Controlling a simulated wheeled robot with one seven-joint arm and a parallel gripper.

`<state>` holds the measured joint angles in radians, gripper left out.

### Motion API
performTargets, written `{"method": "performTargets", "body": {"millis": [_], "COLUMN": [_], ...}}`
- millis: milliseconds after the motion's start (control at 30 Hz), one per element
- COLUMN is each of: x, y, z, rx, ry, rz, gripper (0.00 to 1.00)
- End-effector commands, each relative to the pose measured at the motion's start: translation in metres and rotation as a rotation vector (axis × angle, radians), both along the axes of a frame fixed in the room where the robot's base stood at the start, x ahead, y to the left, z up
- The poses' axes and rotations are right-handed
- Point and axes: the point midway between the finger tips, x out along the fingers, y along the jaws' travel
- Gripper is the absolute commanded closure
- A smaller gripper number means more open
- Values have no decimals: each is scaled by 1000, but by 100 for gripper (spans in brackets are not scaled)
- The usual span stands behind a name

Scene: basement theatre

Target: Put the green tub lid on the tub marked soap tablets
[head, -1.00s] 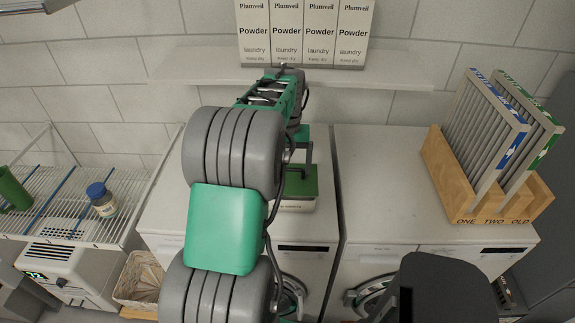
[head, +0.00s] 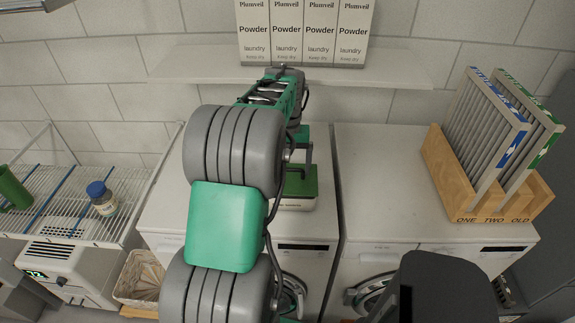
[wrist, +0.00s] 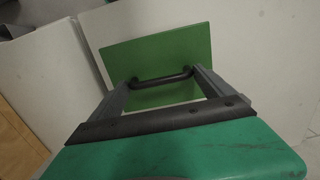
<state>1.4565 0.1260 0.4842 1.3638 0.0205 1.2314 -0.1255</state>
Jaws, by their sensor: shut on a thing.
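The green tub lid (head: 302,181) lies at the top of a white tub (head: 297,204) on the left washing machine, and my arm hides much of both. The tub's label is too small and too covered to read. In the wrist view the lid (wrist: 194,56) is a flat green plate with a dark bar handle (wrist: 160,78). My gripper (wrist: 162,79) is shut on that handle, one finger at each end. In the head view my gripper (head: 306,160) is just above the lid. I cannot tell whether the lid sits fully flush.
Several powder boxes (head: 303,33) stand on the wall shelf (head: 400,75) behind. A wooden rack (head: 484,192) with upright panels stands on the right machine (head: 385,200). A blue-capped jar (head: 102,199) and a green cylinder (head: 13,188) are on the wire rack at left.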

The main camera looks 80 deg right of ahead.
Motion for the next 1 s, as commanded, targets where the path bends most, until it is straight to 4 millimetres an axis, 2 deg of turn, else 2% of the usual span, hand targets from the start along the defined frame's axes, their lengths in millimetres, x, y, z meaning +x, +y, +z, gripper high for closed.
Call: {"method": "performTargets", "body": {"millis": [667,700,800,1000], "x": [0,0,0,0], "y": [0,0,0,0], "z": [-18,-17,-17,-17], "rx": [0,0,0,0], "ry": [0,0,0,0], "rz": [0,0,0,0], "gripper": [78,7,0,0]}}
